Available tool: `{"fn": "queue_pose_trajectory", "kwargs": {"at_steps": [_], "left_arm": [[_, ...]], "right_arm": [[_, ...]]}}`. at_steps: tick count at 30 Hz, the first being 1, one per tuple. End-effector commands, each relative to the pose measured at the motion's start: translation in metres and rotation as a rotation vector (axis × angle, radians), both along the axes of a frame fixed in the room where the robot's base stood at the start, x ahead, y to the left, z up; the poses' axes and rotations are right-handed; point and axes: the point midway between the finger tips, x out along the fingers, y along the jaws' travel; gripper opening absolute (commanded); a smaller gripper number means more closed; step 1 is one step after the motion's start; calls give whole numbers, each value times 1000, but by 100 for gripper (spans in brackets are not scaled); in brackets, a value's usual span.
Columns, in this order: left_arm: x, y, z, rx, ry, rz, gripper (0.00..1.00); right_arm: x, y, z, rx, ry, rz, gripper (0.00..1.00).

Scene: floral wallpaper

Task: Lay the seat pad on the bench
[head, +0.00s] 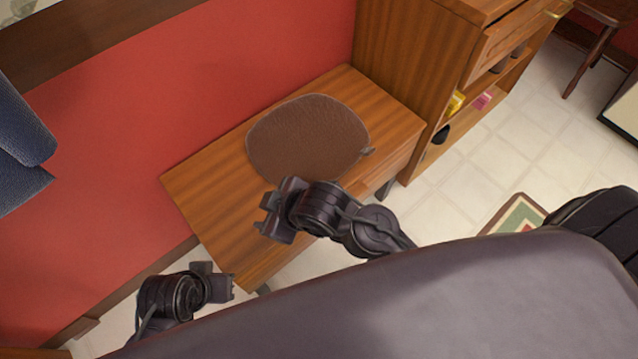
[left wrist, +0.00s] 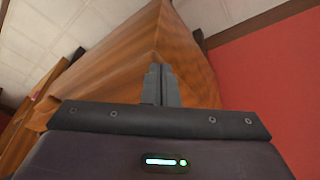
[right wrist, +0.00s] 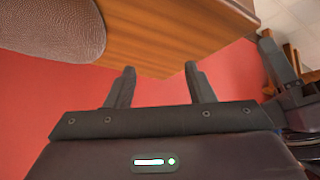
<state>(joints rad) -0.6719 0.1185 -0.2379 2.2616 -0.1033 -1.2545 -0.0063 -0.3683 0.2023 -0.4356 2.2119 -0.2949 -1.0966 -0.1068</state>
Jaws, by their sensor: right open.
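The brown rounded seat pad (head: 305,135) lies flat on the wooden bench (head: 212,200), toward its far end beside the cabinet. A small grey tab or tie sticks out at the pad's right edge. The pad also shows at the top left of the right wrist view (right wrist: 55,25). My right gripper (head: 266,216) is open and empty, just in front of the pad's near edge and apart from it. My left gripper (head: 230,288) is by the bench's near left end. Its fingers are together with nothing between them in the left wrist view (left wrist: 161,84).
A red wall (head: 150,100) runs behind the bench. A wooden cabinet (head: 410,60) with open shelves stands at the bench's far end. A blue padded seat (head: 25,130) is at the left edge. Tiled floor (head: 480,165) is open to the right, with a patterned rug (head: 515,215).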

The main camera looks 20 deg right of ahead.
Motion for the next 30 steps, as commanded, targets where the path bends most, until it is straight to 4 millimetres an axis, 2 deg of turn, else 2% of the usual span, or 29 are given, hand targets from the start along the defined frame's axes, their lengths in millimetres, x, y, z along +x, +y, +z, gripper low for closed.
{"fn": "queue_pose_trajectory", "kwargs": {"at_steps": [1,3,6,9,13,30], "left_arm": [[0,0,0,0,0,0,0],[0,0,0,0,0,0,0],[0,0,0,0,0,0,0],[0,0,0,0,0,0,0],[0,0,0,0,0,0,0],[1,1,0,2,-2,1,0]], "right_arm": [[-15,-22,-18,3,95,-109,49],[-33,-51,-38,-3,204,-246,49],[-57,-82,-57,-15,315,-388,49],[-73,-99,-67,-27,378,-468,49],[-79,-105,-71,-31,401,-498,49],[-78,-104,-70,-31,397,-492,49]]}}
